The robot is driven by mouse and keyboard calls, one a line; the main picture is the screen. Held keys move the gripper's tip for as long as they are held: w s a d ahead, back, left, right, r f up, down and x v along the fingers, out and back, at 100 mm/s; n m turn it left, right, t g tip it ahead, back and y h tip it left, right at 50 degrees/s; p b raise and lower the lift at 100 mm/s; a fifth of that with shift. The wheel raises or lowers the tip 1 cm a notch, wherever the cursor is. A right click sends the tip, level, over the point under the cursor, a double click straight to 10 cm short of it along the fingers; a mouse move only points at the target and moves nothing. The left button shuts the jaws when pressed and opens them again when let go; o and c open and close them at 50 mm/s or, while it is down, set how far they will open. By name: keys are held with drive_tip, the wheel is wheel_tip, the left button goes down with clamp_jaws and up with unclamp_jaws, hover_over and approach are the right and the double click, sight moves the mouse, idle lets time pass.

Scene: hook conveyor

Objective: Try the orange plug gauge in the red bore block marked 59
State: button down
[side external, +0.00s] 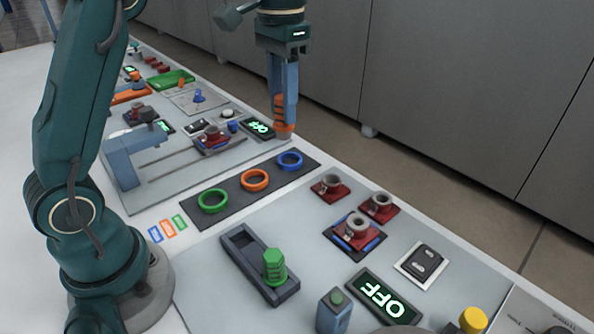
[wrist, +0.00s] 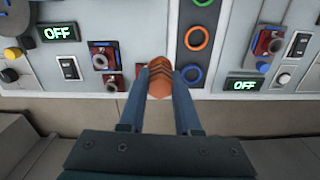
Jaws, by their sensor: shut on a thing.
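My gripper (side external: 285,118) is shut on the orange plug gauge (side external: 281,105), which hangs upright, tip down, above the bench's far edge, by the black ring strip. In the wrist view, the plug gauge (wrist: 159,80) sits between the fingers. Red bore blocks with grey collars stand on the right panel: one (side external: 322,190) at the back, one (side external: 390,211) to its right, and one (side external: 343,239) in front on a blue-edged dark fixture. Another red block (side external: 206,147) sits on the slide station to the left. I cannot read a 59 on any block.
A green plug gauge (side external: 273,262) stands in a dark tray (side external: 285,293). Green, orange and blue rings lie on a black strip (side external: 232,202). An OFF display (side external: 382,298), a rocker switch (side external: 423,263) and a yellow button (side external: 473,318) are on the right panel. Floor lies beyond the edge.

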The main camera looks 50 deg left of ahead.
drive_tip(key=w+d+f+n, duration=0.2)
drive_tip(key=d, duration=0.5)
drive_tip(key=w+d+f+n, duration=0.2)
drive_tip(key=d, duration=0.6)
drive_tip(key=shift+s+f, duration=0.15)
drive_tip(key=shift+f, duration=2.95)
drive_tip(key=shift+f, duration=0.6)
drive_tip(key=shift+r, duration=0.15)
drive_tip(key=shift+r, duration=2.95)
